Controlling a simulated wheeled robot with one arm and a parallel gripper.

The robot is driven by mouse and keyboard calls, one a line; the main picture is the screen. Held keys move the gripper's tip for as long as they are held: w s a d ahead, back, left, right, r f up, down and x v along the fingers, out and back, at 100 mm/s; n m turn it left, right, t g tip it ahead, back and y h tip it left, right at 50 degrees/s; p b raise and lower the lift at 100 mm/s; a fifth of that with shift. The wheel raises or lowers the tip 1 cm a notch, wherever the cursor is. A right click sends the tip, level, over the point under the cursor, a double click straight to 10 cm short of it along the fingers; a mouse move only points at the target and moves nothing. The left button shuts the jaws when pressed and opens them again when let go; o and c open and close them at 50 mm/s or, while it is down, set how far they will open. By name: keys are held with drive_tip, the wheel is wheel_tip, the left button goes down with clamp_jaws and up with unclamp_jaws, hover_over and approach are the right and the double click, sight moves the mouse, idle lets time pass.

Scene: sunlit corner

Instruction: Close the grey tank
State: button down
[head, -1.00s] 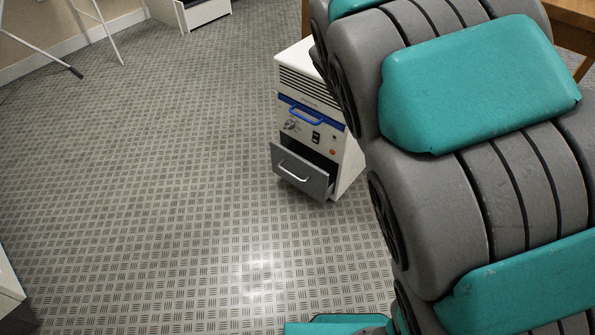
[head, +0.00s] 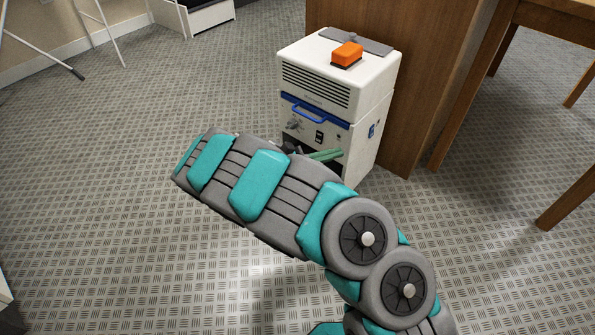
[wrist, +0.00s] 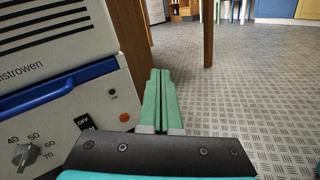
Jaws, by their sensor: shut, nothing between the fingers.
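The white machine (head: 370,85) stands on the floor at the upper middle of the head view. Its front with a blue handle (head: 308,108) and a dial also shows at the left of the wrist view (wrist: 95,90). The grey tank, a drawer low in this machine, is hidden behind my arm in the head view and is not seen in the wrist view. A dark gap shows low on the machine's front. My gripper (head: 341,153) is in front of the lower front, its green fingers together and empty. In the wrist view the fingers (wrist: 160,72) point past the machine's right side.
An orange object (head: 347,53) and a flat grey piece lie on the machine's top. A wooden panel (head: 420,80) stands close behind it, and a wooden table (head: 500,60) is at the right. The floor to the left (head: 120,170) is clear.

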drive_tip(key=a+f+n+t+y+b, duration=0.2)
drive_tip(key=a+f+n+t+y, duration=0.45)
drive_tip(key=a+f, duration=1.1)
drive_tip(key=w+d, duration=0.2)
drive_tip(key=w, duration=0.1)
drive_tip(key=w+d+n+b, duration=0.1)
drive_tip(key=w+d, duration=0.2)
drive_tip(key=w+d+n+h, duration=0.1)
drive_tip(key=w+d, duration=0.2)
drive_tip(key=w, duration=0.1)
drive_tip(key=shift+r+n+t, duration=0.25)
drive_tip(key=shift+t, duration=0.1)
drive_tip(key=shift+a, duration=0.1)
drive_tip(key=shift+b, duration=0.3)
drive_tip(key=b+x, duration=0.2)
drive_tip(key=x, duration=0.1)
drive_tip(key=shift+w, duration=0.15)
